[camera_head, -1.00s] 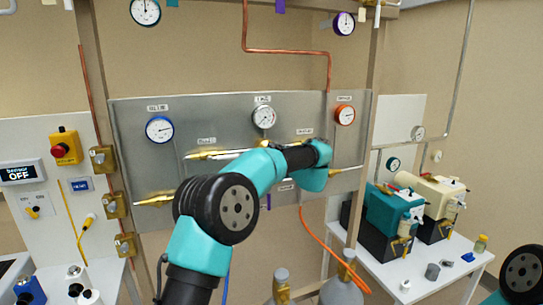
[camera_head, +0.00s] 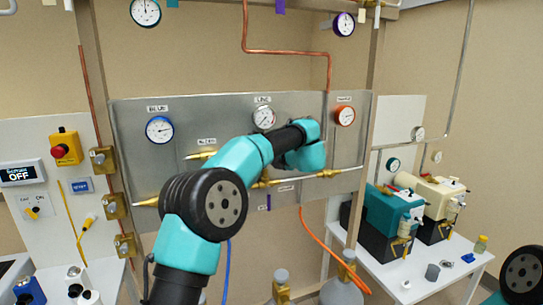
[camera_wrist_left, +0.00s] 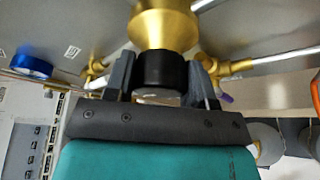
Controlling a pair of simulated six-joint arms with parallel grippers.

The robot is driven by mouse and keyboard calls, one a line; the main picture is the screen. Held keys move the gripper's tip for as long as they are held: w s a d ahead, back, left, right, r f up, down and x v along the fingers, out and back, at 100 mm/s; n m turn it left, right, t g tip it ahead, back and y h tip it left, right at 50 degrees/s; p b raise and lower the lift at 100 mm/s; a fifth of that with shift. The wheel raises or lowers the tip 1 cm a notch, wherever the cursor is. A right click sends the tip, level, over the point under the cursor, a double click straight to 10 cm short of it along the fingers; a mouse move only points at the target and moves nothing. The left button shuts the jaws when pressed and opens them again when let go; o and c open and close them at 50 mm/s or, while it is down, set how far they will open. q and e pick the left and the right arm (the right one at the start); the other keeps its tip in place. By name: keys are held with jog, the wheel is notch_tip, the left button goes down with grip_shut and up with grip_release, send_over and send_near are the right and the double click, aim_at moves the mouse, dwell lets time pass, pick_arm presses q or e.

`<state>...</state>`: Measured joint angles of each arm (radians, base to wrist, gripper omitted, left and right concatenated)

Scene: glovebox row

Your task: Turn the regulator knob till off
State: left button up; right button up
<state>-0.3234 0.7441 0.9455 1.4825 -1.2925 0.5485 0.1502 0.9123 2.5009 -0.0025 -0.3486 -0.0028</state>
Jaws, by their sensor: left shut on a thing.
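In the left wrist view the black regulator knob (camera_wrist_left: 160,72) sits below a round brass regulator body (camera_wrist_left: 165,25). The two dark fingers of my left gripper (camera_wrist_left: 162,78) stand on either side of the knob and are shut on it. In the head view my own left arm covers the knob and the fingertips. The steel panel (camera_head: 230,112) carries a blue-rimmed gauge (camera_head: 159,129), a middle gauge (camera_head: 264,118) and an orange-rimmed gauge (camera_head: 344,116). My right gripper is out of view.
Brass fittings and pipes (camera_head: 340,171) run along the panel close to my arm. An orange hose (camera_head: 335,256) hangs below. Gas cylinders (camera_head: 343,287) stand underneath. A white bench with pumps (camera_head: 398,212) is at the right. A yellow box with a red button (camera_head: 64,148) is at the left.

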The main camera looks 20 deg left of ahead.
pick_arm(q)
jog(key=n+h, duration=0.2)
jog(key=n, duration=0.1)
jog(key=shift+a+t, duration=0.1)
jog(key=shift+t, duration=0.2)
jog(key=n+t+h, duration=0.1)
jog(key=n+h, duration=0.1)
jog(key=n, duration=0.1)
jog(key=shift+n, duration=0.3)
dwell(0.3)
jog(key=o, duration=0.9)
jog(key=shift+s, duration=0.1)
jog(key=v, duration=1.7)
jog(key=shift+s+r, duration=0.1)
jog(key=shift+s, duration=0.1)
